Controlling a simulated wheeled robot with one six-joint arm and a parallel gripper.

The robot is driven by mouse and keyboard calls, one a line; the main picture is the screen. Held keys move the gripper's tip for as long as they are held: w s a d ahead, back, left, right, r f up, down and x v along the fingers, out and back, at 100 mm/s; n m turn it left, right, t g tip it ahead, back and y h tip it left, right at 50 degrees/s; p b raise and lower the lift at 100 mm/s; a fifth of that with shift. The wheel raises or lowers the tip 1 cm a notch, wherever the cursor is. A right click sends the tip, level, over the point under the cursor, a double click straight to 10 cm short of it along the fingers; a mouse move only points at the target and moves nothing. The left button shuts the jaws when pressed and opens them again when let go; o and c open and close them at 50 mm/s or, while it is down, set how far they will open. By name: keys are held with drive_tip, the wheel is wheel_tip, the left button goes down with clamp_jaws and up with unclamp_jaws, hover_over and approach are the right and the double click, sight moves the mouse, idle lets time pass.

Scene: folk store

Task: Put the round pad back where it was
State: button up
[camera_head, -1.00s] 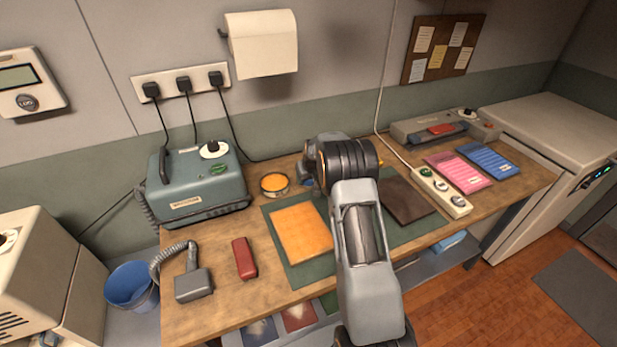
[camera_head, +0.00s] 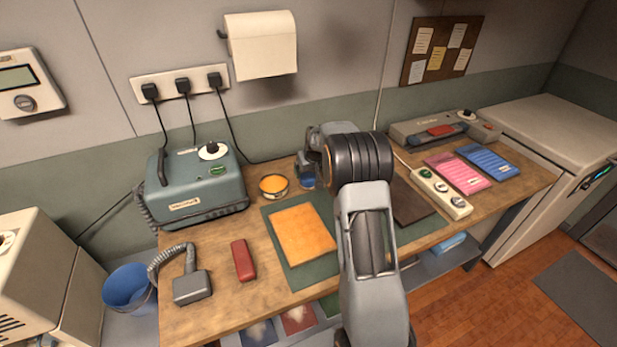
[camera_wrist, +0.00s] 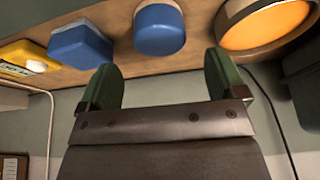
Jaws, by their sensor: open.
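A round orange pad in a metal-rimmed tin (camera_head: 273,185) stands on the wooden worktop, right of the grey-green machine. In the wrist view its orange face (camera_wrist: 268,22) shows at the top right, beyond my right-hand finger. A small blue container (camera_head: 307,183) stands just right of it. The wrist view shows two blue pieces, one rounded (camera_wrist: 160,28) and one boxier (camera_wrist: 80,42). My gripper (camera_wrist: 162,78) is open and empty, with its green fingertips apart below the rounded blue piece. In the head view my wrist largely hides the gripper.
A green mat (camera_head: 318,267) bears an orange sheet (camera_head: 302,235) and a dark brown slab (camera_head: 412,202). A red block (camera_head: 244,260) and grey handset (camera_head: 192,287) lie at the left. A power strip (camera_head: 440,192) and pink and blue cards lie right. A yellow item (camera_wrist: 22,58) shows in the wrist view.

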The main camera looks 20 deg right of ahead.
drive_tip(key=s+a+r, duration=0.4)
drive_tip(key=s+r, duration=0.2)
drive_tip(key=s, duration=0.1)
drive_tip(key=s+a+r, duration=0.5)
drive_tip(key=s+r, duration=0.1)
drive_tip(key=s, duration=0.1)
drive_tip(key=s+a, duration=0.2)
drive_tip(key=s, duration=0.7)
drive_tip(key=s+a+g, duration=0.1)
drive_tip(key=s+a, duration=0.2)
drive_tip(key=s, duration=0.7)
drive_tip(key=shift+a+f+n, duration=0.25)
drive_tip(key=shift+f+n, duration=0.05)
drive_tip(key=shift+f, duration=0.15)
wheel_tip(320, 180, up, 2)
drive_tip(key=shift+r+p, duration=0.1)
drive_tip(key=shift+p, duration=0.6)
